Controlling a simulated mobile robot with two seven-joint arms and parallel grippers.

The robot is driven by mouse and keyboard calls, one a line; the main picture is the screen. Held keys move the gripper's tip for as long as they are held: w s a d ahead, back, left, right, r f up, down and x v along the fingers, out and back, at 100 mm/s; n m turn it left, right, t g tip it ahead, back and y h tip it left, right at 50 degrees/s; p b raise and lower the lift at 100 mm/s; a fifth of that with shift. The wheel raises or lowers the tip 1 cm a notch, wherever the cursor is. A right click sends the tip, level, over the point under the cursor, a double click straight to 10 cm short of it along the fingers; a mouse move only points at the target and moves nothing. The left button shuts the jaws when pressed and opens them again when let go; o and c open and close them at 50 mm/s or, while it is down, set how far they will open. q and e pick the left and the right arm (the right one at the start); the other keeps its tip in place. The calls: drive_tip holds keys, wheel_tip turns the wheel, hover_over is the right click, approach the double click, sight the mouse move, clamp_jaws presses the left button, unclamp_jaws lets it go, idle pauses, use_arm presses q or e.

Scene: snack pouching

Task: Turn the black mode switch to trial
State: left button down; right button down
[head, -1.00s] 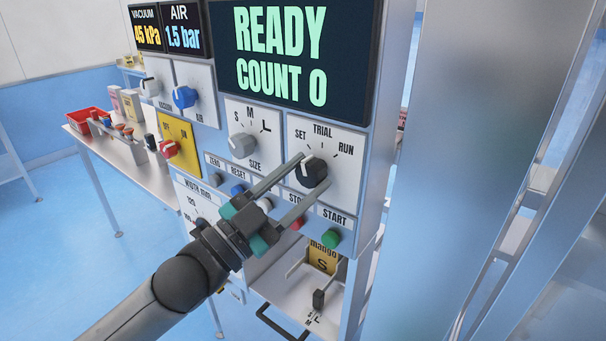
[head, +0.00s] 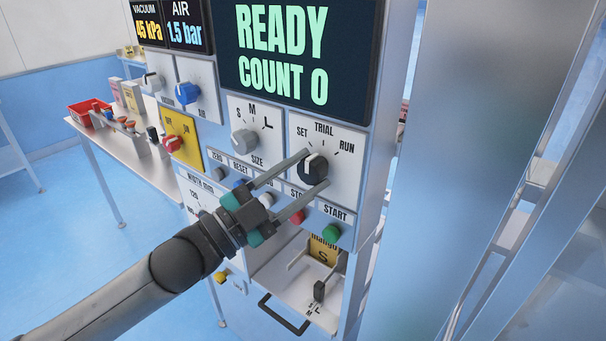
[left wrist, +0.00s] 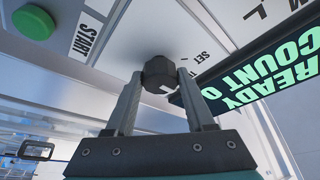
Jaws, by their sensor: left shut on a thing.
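The black mode switch (head: 314,168) is a round knob on a white plate marked SET, TRIAL and RUN. The white mark on it points up, roughly towards TRIAL, though the fingers partly crowd the view. My left gripper (head: 315,169) has its two long grey fingers on opposite sides of the knob and is shut on it. In the left wrist view the knob (left wrist: 159,72) sits between the fingertips, with SET printed beside it. My right gripper is not in view.
A green START button (head: 331,233) and a red stop button (head: 297,216) lie just below the fingers. The grey SIZE knob (head: 244,142) is to the left. The display (head: 290,55) above reads READY, COUNT 0. An open tray (head: 292,280) is below.

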use_arm(q)
drive_tip(key=shift+c, duration=1.3)
unclamp_jaws()
drive_tip(key=b+v, duration=0.2)
drive_tip(key=v, duration=1.3)
drive_tip(key=shift+s+a, duration=0.1)
